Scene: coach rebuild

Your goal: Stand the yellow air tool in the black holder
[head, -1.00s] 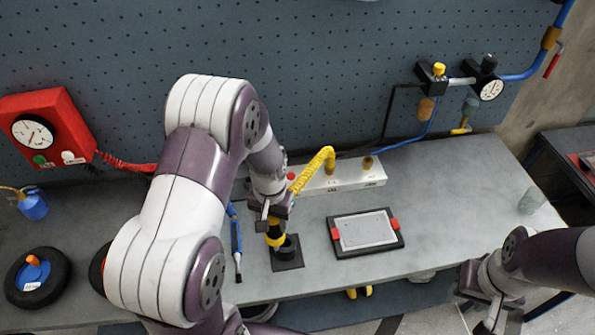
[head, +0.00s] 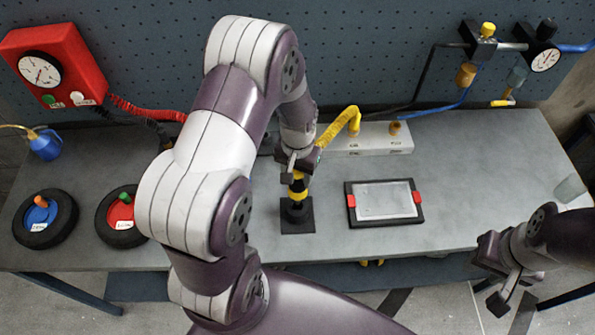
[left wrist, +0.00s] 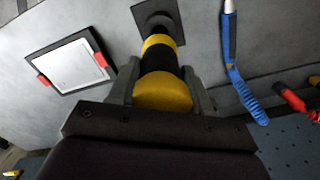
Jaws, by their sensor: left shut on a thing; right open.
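The yellow air tool (head: 298,193), banded yellow and black, is upright in my left gripper (head: 297,177). In the left wrist view the tool (left wrist: 162,92) sits between the two fingers of my left gripper (left wrist: 165,88). The black holder (head: 306,221), a square plate with a dark cup, is directly under the tool; its plate also shows in the left wrist view (left wrist: 143,13). The tool's lower end lines up with the cup and seems to meet it; I cannot tell how deep it sits. My right gripper (head: 508,288) is open and empty off the bench's front right.
A tray with red clips (head: 385,201) lies right of the holder. A yellow coiled hose (head: 340,125) rises near a pale manifold block (head: 368,140) behind. Two round black-rimmed discs (head: 46,219) lie at left.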

